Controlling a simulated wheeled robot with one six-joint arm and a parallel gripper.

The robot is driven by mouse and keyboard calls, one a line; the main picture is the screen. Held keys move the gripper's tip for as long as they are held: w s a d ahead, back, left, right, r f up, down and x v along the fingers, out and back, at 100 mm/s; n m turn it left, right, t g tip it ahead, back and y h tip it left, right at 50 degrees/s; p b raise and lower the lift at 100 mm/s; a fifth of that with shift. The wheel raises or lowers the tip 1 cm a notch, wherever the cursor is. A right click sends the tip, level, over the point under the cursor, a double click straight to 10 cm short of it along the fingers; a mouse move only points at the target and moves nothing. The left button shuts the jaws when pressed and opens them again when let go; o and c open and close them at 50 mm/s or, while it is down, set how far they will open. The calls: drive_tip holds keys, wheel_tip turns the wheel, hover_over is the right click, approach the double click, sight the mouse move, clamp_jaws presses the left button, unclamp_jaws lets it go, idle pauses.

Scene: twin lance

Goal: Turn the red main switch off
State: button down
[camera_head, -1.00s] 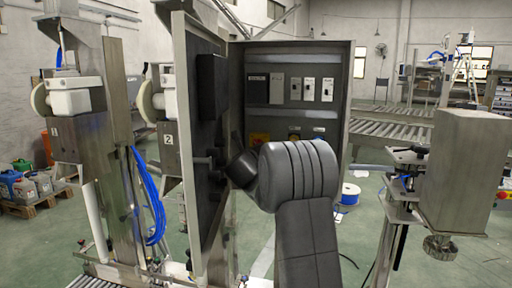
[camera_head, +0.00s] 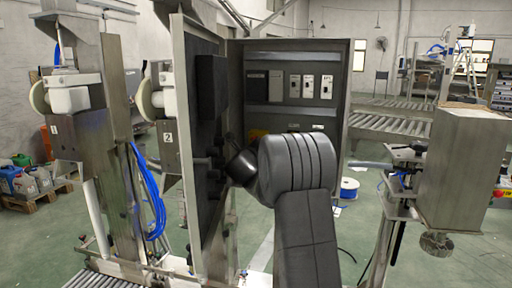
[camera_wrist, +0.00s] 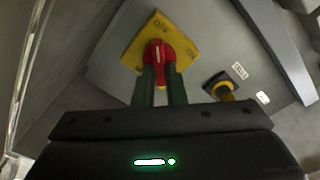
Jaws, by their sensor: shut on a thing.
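The red main switch (camera_wrist: 160,53) is a red rotary handle on a yellow plate (camera_wrist: 137,50) with dark lettering, on a grey panel in the wrist view. A pale line runs along the handle, nearly upright in that view. My gripper (camera_wrist: 160,82) has its two green fingers on either side of the handle's lower end, shut on it. In the head view my dark arm reaches into the open cabinet (camera_head: 345,80) and hides the handle and my fingers.
A black-and-yellow knob (camera_wrist: 224,88) with small labels sits right of the switch in the wrist view. The open cabinet door (camera_head: 205,150) stands close left of my arm. Several breakers (camera_head: 308,86) line the cabinet above. A metal box on a stand (camera_head: 462,165) is at right.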

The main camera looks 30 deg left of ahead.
drive_tip(key=c, duration=1.5)
unclamp_jaws()
drive_tip(key=shift+s, duration=0.1)
drive_tip(key=b+v, duration=0.1)
drive_tip(key=v, duration=0.6)
drive_tip(key=shift+s, duration=0.15)
drive_tip(key=shift+m, duration=0.3)
drive_tip(key=x, duration=0.7)
drive_tip(key=shift+w, duration=0.2)
